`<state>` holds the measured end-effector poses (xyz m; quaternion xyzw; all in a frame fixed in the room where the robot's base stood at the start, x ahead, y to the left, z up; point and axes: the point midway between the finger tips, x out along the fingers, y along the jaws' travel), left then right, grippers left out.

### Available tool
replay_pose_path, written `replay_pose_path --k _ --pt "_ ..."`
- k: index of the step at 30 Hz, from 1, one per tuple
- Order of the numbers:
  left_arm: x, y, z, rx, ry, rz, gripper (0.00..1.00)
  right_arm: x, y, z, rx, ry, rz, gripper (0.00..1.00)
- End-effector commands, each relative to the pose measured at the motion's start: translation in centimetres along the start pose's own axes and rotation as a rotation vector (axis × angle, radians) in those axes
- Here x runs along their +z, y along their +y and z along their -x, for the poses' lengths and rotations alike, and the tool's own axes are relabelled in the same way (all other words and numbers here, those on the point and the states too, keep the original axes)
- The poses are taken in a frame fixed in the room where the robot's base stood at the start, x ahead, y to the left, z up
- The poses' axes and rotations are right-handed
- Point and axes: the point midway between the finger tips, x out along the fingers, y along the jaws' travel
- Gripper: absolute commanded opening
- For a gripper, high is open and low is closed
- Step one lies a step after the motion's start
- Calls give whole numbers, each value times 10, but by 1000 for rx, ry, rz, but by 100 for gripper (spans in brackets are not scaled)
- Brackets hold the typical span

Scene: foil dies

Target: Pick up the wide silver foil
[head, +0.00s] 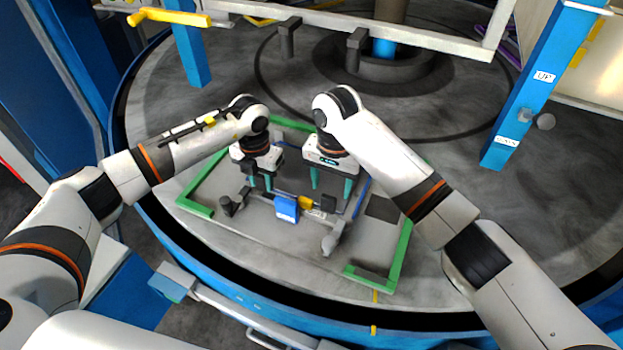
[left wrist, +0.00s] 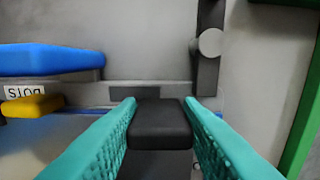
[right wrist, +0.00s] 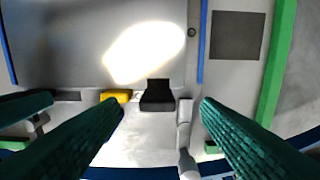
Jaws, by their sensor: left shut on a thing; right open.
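A wide, smooth grey sheet with a bright glare (right wrist: 60,55) lies between two blue strips in the right wrist view. It looks like the silver foil, but I cannot tell it surely from a plate. My left gripper (head: 260,186) points down at the sheet's near left side. In the left wrist view its teal fingers (left wrist: 160,104) are shut on a black block (left wrist: 160,125). My right gripper (head: 331,188) is open. In the right wrist view its fingers (right wrist: 128,100) stand wide apart, with another black block (right wrist: 157,96) between them, not gripped.
A blue block (head: 286,208) and a yellow block (head: 306,203) sit at the near edge between the grippers. Green corner brackets (head: 395,262) frame the area on the round grey table (head: 480,240). A blue post (head: 525,90) stands right, and a white beam (head: 400,33) crosses behind.

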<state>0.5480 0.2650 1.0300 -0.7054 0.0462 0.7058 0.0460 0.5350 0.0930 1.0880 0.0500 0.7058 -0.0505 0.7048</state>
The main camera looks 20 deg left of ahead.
Motion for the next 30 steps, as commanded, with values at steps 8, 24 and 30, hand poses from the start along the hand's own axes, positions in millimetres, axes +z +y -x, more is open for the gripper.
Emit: replay_pose_path --k 8,24,30 --pt "0 0 0 -1 0 0 4 0 2 -34 -3 1 -1 58" --pt "0 0 0 1 0 -2 4 0 0 -57 -6 4 -1 38" --pt "0 0 0 1 1 -1 4 0 -2 -59 -12 6 -3 5"
